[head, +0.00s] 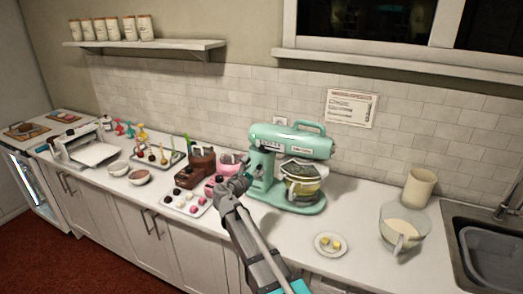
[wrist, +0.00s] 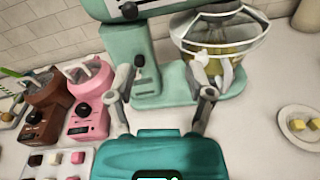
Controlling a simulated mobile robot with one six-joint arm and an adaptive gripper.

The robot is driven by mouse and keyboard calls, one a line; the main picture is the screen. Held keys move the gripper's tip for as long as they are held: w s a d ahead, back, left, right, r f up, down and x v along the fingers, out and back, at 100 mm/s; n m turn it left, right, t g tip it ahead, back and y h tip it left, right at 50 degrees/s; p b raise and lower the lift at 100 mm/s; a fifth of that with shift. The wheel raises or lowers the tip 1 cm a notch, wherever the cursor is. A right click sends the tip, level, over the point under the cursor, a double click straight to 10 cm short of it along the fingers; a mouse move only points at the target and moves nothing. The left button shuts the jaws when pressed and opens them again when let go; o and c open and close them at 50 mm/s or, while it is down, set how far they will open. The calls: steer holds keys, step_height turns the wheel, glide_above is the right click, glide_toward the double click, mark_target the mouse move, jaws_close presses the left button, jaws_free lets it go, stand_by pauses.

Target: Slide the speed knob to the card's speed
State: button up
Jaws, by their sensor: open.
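The mint-green stand mixer (head: 290,140) stands on the counter, its head over a clear bowl (head: 304,184) with yellowish contents. In the wrist view the mixer column (wrist: 127,45) carries a small dark knob (wrist: 139,60), and a black round part (wrist: 129,11) shows on the head above. I cannot tell which of them is the speed knob, nor its setting. A card (head: 351,108) hangs on the tiled wall; its print is too small to read. My gripper (head: 240,183) is open and empty in front of the mixer's base, its fingers (wrist: 163,78) spread toward the column.
Brown (head: 195,168) and pink (head: 229,163) small machines stand left of the mixer, with a tray of sweets (head: 186,202) in front. A plate with yellow cubes (head: 330,244), a jug (head: 402,228) and a sink (head: 490,250) are to the right. Bare counter lies around the plate.

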mark_target(261, 150)
steer(key=a+n, duration=0.1)
steer(key=a+r+n+t, duration=0.1)
steer(key=a, duration=0.1)
steer(key=shift+w+a+r+y, duration=0.1)
steer(key=shift+w+r+y, duration=0.05)
steer(key=shift+y, duration=0.15)
steer(key=shift+w, duration=0.15)
steer(key=x, duration=1.3)
steer(key=shift+w, duration=0.25)
steer(key=shift+c, duration=0.3)
jaws_close()
